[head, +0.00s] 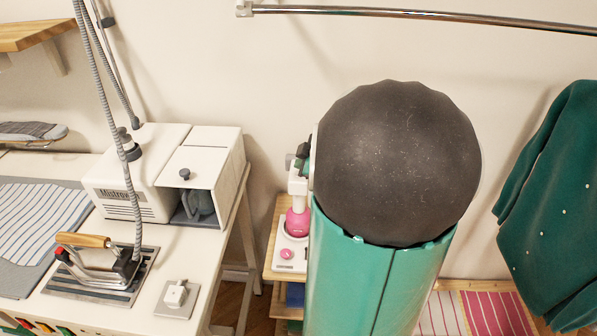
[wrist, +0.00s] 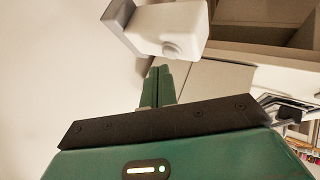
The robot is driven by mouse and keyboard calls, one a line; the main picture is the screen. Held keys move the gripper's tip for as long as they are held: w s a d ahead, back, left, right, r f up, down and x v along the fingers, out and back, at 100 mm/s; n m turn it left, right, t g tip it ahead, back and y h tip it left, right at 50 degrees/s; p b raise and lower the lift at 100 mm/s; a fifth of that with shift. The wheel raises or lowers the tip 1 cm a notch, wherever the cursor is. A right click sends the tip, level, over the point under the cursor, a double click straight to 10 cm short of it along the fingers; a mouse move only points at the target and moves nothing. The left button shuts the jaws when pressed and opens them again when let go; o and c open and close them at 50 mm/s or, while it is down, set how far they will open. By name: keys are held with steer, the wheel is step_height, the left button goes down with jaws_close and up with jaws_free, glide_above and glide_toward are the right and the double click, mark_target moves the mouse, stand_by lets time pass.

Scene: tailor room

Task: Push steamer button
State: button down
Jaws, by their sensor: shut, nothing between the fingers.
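A white steamer with a pink lower part (head: 297,222) stands on a small white base, left of my arm in the head view. The base carries a round pink button (head: 287,254). My arm hides part of the steamer. In the wrist view, a white block with a grey end (wrist: 165,25), which looks like the steamer's top, is above my fingertips.
A white table (head: 170,262) on the left carries a white boxy machine (head: 165,172), an iron (head: 95,262) and a striped cloth (head: 40,225). A metal rail (head: 420,14) runs overhead. A green garment (head: 560,200) hangs at right. The wrist view shows shelving (wrist: 270,60) at right.

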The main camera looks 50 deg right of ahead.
step_height(320, 180, up, 6)
stand_by(0.6)
stand_by(0.4)
